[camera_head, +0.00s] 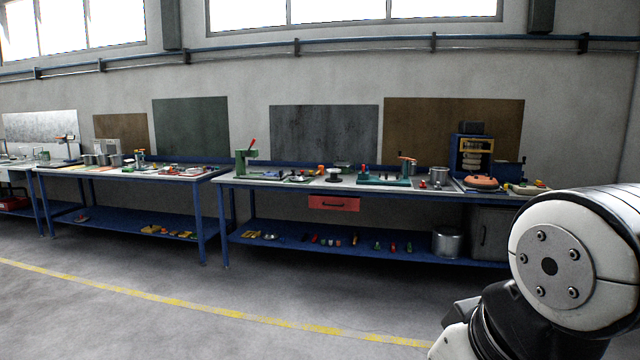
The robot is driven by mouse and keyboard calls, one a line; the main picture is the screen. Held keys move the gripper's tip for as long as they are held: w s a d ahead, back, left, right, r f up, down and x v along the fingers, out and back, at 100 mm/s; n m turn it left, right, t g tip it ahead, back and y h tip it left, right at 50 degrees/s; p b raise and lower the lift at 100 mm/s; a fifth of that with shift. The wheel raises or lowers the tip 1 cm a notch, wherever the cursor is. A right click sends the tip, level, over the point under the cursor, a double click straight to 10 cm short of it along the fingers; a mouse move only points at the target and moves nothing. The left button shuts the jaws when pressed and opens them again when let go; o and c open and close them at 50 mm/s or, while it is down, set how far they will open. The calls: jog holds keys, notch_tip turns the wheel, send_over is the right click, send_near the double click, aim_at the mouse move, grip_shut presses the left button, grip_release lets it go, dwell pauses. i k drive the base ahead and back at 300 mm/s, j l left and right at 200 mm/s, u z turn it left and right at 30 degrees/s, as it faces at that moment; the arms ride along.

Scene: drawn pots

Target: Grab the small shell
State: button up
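I cannot make out a small shell in the head view. The items on the benches are too small and far away to tell one as a shell. My arm fills the lower right of the view, and its end with my gripper is outside the picture. The arm covers the area to the right of the near workbench.
A long blue workbench (350,184) with tools, pots and a red drawer (333,203) stands against the wall. A second blue workbench (130,170) stands to its left. A metal pot (447,242) sits on the lower shelf. Open floor (200,320) with a yellow line lies in front.

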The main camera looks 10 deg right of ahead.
aim_at(440, 174)
jog(key=i+l+z, duration=0.35)
jog(key=i, duration=0.3)
jog(key=i+l+z, duration=0.35)
jog(key=i, duration=0.4)
jog(key=i+z, duration=0.3)
jog(key=i, duration=2.3)
jog(key=i+u, duration=0.1)
jog(key=i, duration=0.35)
jog(key=i+l+u, duration=0.1)
jog(key=i, duration=0.35)
jog(key=i+l+u, duration=0.1)
jog(key=i, duration=0.4)
jog(key=i+l+u, duration=0.1)
jog(key=i, duration=0.35)
jog(key=i+l+u, duration=0.25)
jog(key=i+l, duration=0.1)
jog(key=i, duration=0.1)
